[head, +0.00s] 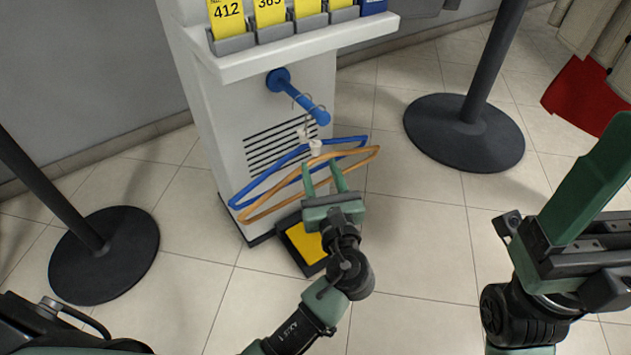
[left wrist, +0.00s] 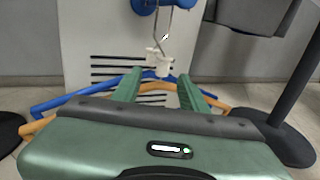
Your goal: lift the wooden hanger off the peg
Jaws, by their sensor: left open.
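The wooden hanger (head: 362,150) hangs by a thin metal hook from the blue peg (head: 300,98) on the white stand. A blue hanger (head: 268,174) hangs just behind it on the same peg. Both have white collars (head: 316,147) at their necks. My left gripper (head: 321,168) is open, its fingers pointing at the wooden hanger's middle just below the neck. In the left wrist view the wooden hanger (left wrist: 38,125) spreads out on both sides of the fingers; the gripper body hides its lower middle. Contact cannot be told. My right gripper (head: 588,185) is at the right, away from the hangers.
The white stand (head: 215,115) carries yellow number cards (head: 271,10) on its top shelf. A black and yellow box (head: 306,243) sits on the floor under the hangers. Dark posts with round bases (head: 466,140) stand at either side. Tiled floor is clear around them.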

